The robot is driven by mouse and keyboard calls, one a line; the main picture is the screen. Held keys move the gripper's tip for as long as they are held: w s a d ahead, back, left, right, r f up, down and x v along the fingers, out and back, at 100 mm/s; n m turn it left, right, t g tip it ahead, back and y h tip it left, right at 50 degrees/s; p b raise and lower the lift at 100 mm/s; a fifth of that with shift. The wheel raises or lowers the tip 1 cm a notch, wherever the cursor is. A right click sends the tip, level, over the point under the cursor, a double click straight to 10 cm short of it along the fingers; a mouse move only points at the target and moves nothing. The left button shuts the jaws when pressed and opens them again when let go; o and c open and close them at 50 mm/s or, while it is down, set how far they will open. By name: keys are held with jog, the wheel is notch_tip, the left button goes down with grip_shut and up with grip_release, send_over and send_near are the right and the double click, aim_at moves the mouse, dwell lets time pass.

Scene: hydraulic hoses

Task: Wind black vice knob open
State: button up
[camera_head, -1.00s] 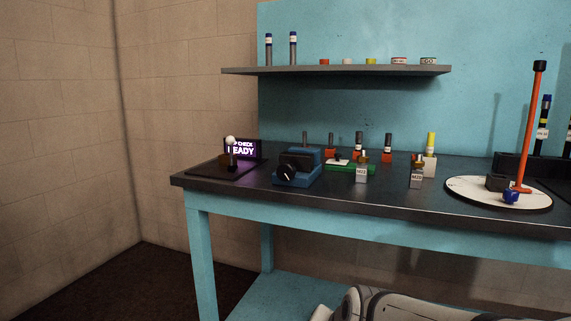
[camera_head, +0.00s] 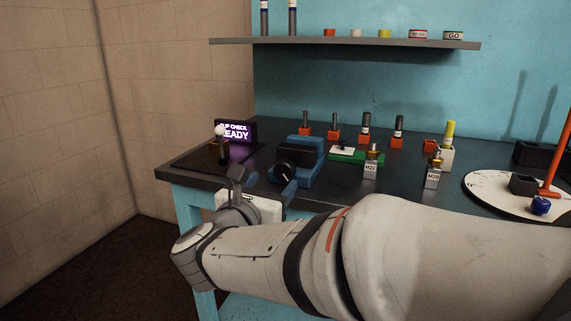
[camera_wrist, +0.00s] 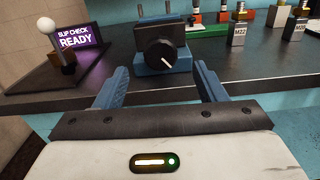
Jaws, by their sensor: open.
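The blue vice (camera_head: 305,155) stands at the front edge of the bench, left of the middle. Its round black knob (camera_head: 286,172) faces outward and has a white mark line. In the wrist view the knob (camera_wrist: 167,54) is straight ahead, its white line slanting from the centre to the lower right. My gripper (camera_head: 262,182) is in front of the vice, short of the knob. In the wrist view its two blue-grey fingers (camera_wrist: 162,82) are wide apart, with nothing between them. The knob appears centred between them and untouched.
Left of the vice are a white-ball lever (camera_head: 220,132) and a lit "SLIP CHECK READY" sign (camera_head: 236,131). Right are a green block (camera_head: 357,157) and fittings labelled M22 (camera_head: 371,166) and M20 (camera_head: 433,172). The bench's front edge (camera_wrist: 80,95) lies below the knob.

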aim_at(282, 172)
jog(key=b+x, duration=0.1)
jog(key=x, duration=0.6)
jog(key=shift+w+d, duration=0.1)
jog(key=shift+w, duration=0.1)
jog(key=c, duration=1)
jog(key=shift+o, duration=0.2)
jog(key=shift+n, duration=1.6)
jog(key=o, duration=1)
jog(key=shift+c, duration=0.2)
jog(key=shift+s, duration=0.1)
